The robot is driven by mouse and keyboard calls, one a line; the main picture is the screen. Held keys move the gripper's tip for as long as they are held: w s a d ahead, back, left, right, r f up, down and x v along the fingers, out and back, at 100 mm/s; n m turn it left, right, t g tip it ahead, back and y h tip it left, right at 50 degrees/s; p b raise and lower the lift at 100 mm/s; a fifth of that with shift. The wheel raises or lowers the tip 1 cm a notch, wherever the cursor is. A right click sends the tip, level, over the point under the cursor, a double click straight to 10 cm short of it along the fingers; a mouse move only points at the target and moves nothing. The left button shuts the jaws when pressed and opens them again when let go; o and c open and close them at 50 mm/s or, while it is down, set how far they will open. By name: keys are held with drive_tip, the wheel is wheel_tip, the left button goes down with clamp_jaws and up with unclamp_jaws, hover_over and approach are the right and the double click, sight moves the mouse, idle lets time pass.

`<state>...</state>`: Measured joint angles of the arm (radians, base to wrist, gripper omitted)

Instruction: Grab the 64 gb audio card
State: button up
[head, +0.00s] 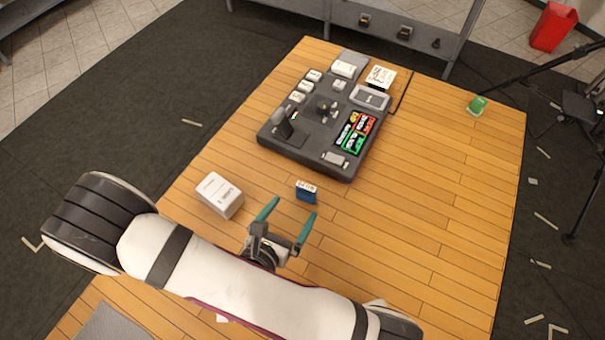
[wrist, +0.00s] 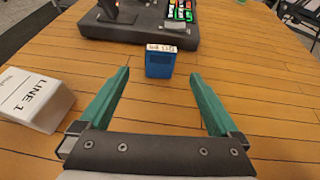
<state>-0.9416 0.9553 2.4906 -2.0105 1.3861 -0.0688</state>
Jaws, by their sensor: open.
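The audio card is a small blue block (head: 306,193) with a white label on top, standing on the wooden table just in front of the dark console. In the wrist view the card (wrist: 160,64) is upright, near the centre, with "64 GB" lettering on its label. My gripper (head: 290,222) has two green fingers spread apart with nothing between them. In the wrist view the card lies beyond the fingertips, roughly centred in the gap between them, and not touched.
A white "LINE 1" box (wrist: 32,99) stands left of my gripper, also in the head view (head: 220,194). The dark console (head: 310,158) with buttons and small parts lies behind the card. A green item (head: 477,106) sits far right. The table's right side is clear.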

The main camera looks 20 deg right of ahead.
sight(306, 193)
drive_tip(key=x, duration=1.1)
drive_tip(key=shift+w+d+r, duration=0.15)
drive_tip(key=shift+w+d, duration=0.1)
drive_tip(key=shift+d, duration=0.05)
drive_tip(key=c, duration=1.4)
